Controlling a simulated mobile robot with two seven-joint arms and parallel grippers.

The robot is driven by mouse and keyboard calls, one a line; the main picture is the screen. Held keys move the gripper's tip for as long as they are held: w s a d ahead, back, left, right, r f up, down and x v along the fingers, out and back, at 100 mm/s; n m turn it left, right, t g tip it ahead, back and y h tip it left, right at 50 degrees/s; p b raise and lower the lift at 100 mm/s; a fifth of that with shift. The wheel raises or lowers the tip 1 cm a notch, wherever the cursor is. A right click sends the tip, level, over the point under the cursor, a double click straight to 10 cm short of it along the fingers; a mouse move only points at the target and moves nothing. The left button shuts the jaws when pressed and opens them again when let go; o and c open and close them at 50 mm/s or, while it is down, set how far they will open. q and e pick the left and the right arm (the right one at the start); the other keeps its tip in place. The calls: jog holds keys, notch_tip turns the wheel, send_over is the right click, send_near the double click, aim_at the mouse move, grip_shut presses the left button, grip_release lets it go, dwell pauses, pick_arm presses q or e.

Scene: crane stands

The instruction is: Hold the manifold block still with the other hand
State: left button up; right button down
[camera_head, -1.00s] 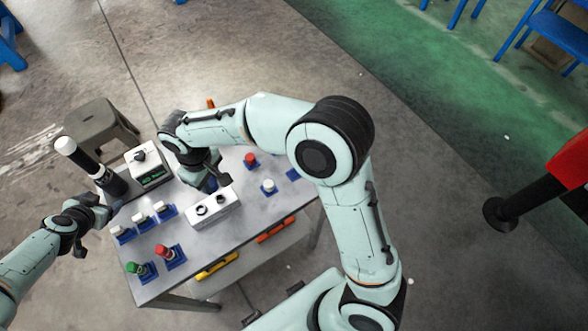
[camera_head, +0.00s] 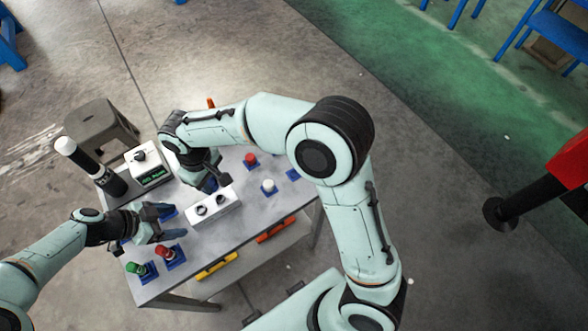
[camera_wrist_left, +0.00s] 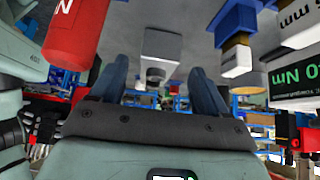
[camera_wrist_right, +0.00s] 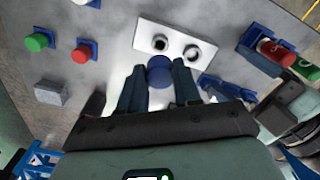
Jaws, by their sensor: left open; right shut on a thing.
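The white manifold block (camera_head: 213,208) with two dark round ports sits on the grey table; the right wrist view shows it ahead of my fingers (camera_wrist_right: 176,42). My left gripper (camera_head: 182,222) is open and empty, just left of the block, low over the table. In the left wrist view the block's end (camera_wrist_left: 162,44) appears beyond and between my open fingers (camera_wrist_left: 160,72). My right gripper (camera_head: 214,178) is behind the block, shut on a blue round piece (camera_wrist_right: 159,70). Whether that piece touches the block I cannot tell.
Green (camera_head: 134,267) and red (camera_head: 163,252) capped pieces in blue holders stand in front of my left gripper. A white display box (camera_head: 148,165) and a dark post with a white top (camera_head: 66,146) stand at the back left. Red (camera_head: 250,159) and white (camera_head: 268,186) pieces stand right.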

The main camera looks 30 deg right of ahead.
aim_at(189, 218)
pick_arm(q)
jog(key=shift+x, duration=3.15)
jog(key=c, duration=1)
jog(key=shift+r, duration=0.1)
